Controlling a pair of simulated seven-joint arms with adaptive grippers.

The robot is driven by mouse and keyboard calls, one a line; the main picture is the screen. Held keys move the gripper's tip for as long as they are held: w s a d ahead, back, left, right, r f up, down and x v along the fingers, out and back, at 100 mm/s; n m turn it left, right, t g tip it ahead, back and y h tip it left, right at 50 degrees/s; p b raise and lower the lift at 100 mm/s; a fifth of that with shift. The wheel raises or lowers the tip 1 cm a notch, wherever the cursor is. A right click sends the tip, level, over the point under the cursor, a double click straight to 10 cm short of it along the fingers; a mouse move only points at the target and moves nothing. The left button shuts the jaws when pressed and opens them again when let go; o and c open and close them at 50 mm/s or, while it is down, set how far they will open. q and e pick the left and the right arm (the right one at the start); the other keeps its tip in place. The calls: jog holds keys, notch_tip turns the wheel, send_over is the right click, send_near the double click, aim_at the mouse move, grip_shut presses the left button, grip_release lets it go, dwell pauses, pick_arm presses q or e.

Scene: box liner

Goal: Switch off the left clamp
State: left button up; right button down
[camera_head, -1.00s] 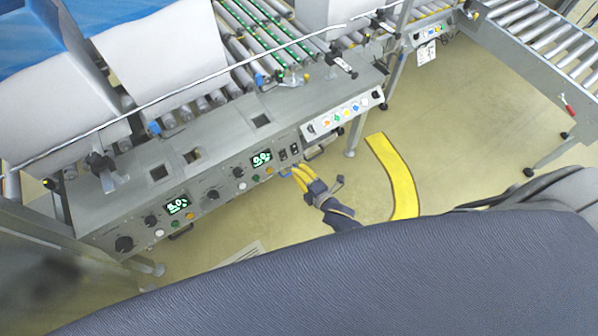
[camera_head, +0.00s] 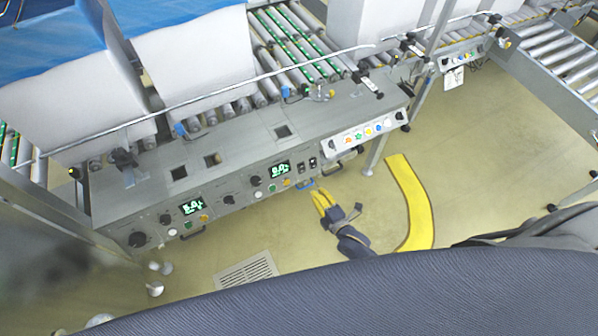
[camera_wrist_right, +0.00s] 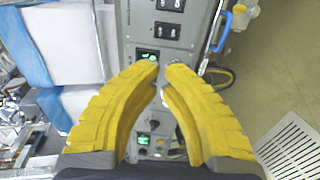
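The grey control panel (camera_head: 236,188) runs along the front of the machine in the head view. Two black rocker switches (camera_head: 307,164) sit near its right end, beside the right green display (camera_head: 280,168). A left green display (camera_head: 191,207) is farther along. Which control belongs to the left clamp is not readable. My right gripper (camera_head: 318,194) has yellow fingers and is just in front of the panel's lower edge, below the rocker switches. The right wrist view shows its fingertips (camera_wrist_right: 162,68) close together with a narrow empty gap. Black switches (camera_wrist_right: 169,18) show beyond them. My left gripper is not in view.
A white button strip (camera_head: 365,132) with coloured buttons is right of the panel. A floor grate (camera_head: 247,271) and yellow floor strip (camera_head: 412,200) lie on otherwise clear floor.

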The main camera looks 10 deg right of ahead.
aim_at(297, 167)
jog(key=x, duration=1.4)
jog(key=shift+d, duration=0.1)
